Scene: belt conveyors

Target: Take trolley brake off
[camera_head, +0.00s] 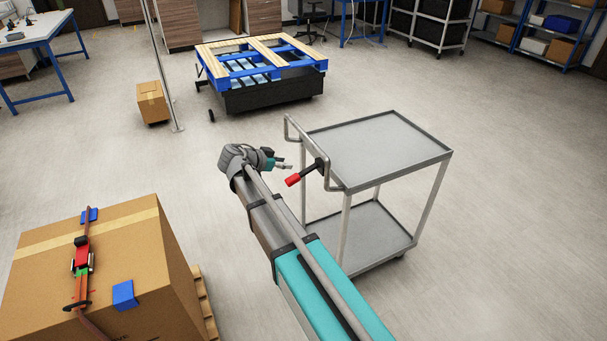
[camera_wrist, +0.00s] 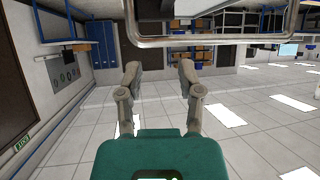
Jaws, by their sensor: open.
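The grey two-shelf trolley (camera_head: 385,148) stands to the right of my arm. Its tubular push handle (camera_head: 304,139) is on its left side. A brake lever with a red grip (camera_head: 292,180) and a black shaft sticks out from that side, pointing left and down. My gripper (camera_head: 286,165) is close to the red grip in the picture, slightly above it; contact cannot be told. In the wrist view my gripper (camera_wrist: 158,72) has its fingers spread, with nothing between them. A metal tube of the trolley (camera_wrist: 210,40) crosses beyond the fingertips. The red grip does not show there.
A large strapped cardboard box (camera_head: 110,270) stands on a pallet at the lower left. A blue and wooden pallet (camera_head: 260,62) rests on a dark base behind, with a small box (camera_head: 152,102) and a thin post nearby. Open floor surrounds the trolley. The wrist view appears upside down.

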